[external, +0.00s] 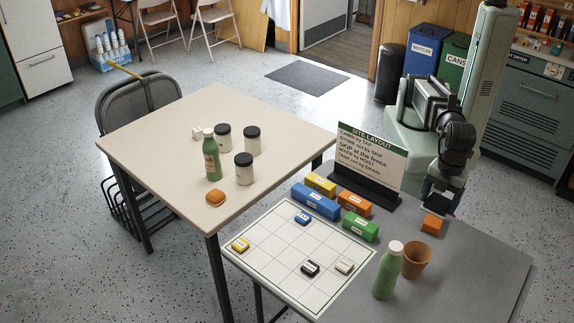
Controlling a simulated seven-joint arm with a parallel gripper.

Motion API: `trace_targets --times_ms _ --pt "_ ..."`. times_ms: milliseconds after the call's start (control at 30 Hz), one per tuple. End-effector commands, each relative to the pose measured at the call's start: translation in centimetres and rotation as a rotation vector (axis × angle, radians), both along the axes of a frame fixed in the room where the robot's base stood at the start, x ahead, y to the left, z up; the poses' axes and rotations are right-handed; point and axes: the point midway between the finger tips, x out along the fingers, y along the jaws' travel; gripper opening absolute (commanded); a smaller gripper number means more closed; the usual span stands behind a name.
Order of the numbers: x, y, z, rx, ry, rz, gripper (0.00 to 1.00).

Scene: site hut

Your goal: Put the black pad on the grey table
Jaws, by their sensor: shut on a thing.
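My gripper (441,193) is at the right, low above the back right part of the grey table (468,275). It is shut on a small dark thing, which looks like the black pad (442,205); the fingers hide much of it. The pad appears to be held above the table top, close behind the orange block (432,223). I cannot tell the exact gap between the pad and the table.
A sign (368,160) on a black stand, coloured blocks and a white grid board (285,275) with small blocks, one black (310,268), fill the grey table's left. A green bottle (387,270) and brown cup (416,260) stand in front. The right front is clear.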

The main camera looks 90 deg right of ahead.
Motion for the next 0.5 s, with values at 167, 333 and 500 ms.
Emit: trace_targets --times_ms 167,333,500 --pt "0.0 -0.1 -1.4 -0.001 0.001 -0.001 0.41" --pt "0.0 -0.1 -3.9 -0.002 0.001 -0.001 0.41" --pt "0.0 -0.1 -6.5 -0.001 0.000 -0.001 0.41"
